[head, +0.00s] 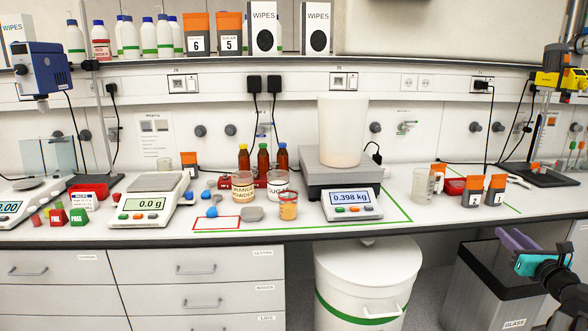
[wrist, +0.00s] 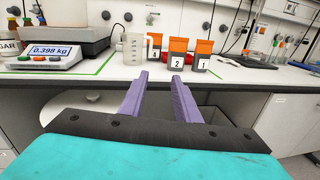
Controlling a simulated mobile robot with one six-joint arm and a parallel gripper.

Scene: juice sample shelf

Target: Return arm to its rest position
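My gripper (head: 517,241) is at the lower right of the head view, in front of the bench edge and above the dark glass-waste bin (head: 495,285). In the wrist view its two purple fingers (wrist: 160,78) point toward the bench and stand apart with nothing between them, so it is open and empty. Part of my arm shows at the right edge of the head view.
The bench (head: 420,230) carries a scale (head: 352,205) with a large beaker, a clear beaker (wrist: 134,48) and several orange-lidded numbered containers (wrist: 178,52) near my fingers. A white green-banded drum (head: 367,270) stands below the bench edge. Space around the fingers is clear.

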